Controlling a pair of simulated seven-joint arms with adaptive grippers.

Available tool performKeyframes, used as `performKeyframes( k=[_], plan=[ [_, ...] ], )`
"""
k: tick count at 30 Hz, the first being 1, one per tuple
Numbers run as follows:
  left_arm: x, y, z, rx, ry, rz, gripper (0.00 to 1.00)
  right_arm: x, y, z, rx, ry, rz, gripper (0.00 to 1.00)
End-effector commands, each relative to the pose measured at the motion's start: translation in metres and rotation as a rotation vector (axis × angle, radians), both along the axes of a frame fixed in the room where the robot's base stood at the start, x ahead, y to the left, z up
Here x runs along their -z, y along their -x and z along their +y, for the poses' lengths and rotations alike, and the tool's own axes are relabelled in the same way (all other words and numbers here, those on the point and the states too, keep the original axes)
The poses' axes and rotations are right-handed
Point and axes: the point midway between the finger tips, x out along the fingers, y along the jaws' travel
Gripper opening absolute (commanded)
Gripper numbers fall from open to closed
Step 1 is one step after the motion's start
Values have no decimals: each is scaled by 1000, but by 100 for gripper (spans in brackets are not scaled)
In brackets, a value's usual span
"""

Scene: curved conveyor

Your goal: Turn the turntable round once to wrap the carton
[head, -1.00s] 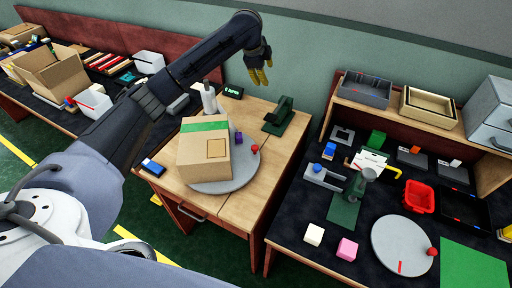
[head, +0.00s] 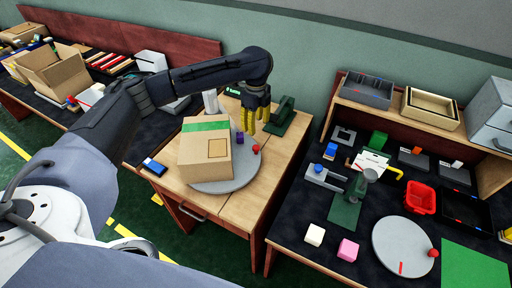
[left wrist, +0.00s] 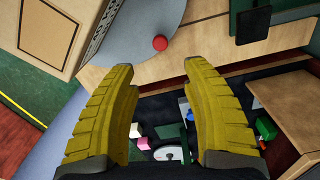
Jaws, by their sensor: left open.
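The carton (head: 205,157), brown with a green strip on top, sits on the grey round turntable (head: 230,181) on the wooden table. A red knob (head: 256,149) stands at the turntable's right edge, and a purple block (head: 240,138) is beside the carton. My left gripper (head: 254,130) points down, open and empty, above the table behind the red knob. In the left wrist view its yellow fingers (left wrist: 164,120) are spread apart, with the red knob (left wrist: 160,42) beyond them on the turntable (left wrist: 140,25) and part of the carton (left wrist: 50,25) at upper left. My right gripper is not in view.
A dark green stand (head: 284,116) is close to the right of my left gripper. A white cylinder (head: 210,102) stands behind the carton. The right bench holds a second grey disc (head: 402,247) and a red bin (head: 420,199).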

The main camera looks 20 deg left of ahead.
Motion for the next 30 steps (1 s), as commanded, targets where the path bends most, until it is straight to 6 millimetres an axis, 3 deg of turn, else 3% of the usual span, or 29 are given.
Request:
performKeyframes(
  k=[9,18,30],
  plan=[
    [60,1,-1,-2,1,3,48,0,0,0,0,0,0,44],
    [105,1,0,-1,1,1,48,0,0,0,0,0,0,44],
    [127,0,0,-1,0,-2,48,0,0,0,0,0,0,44]
  ],
)
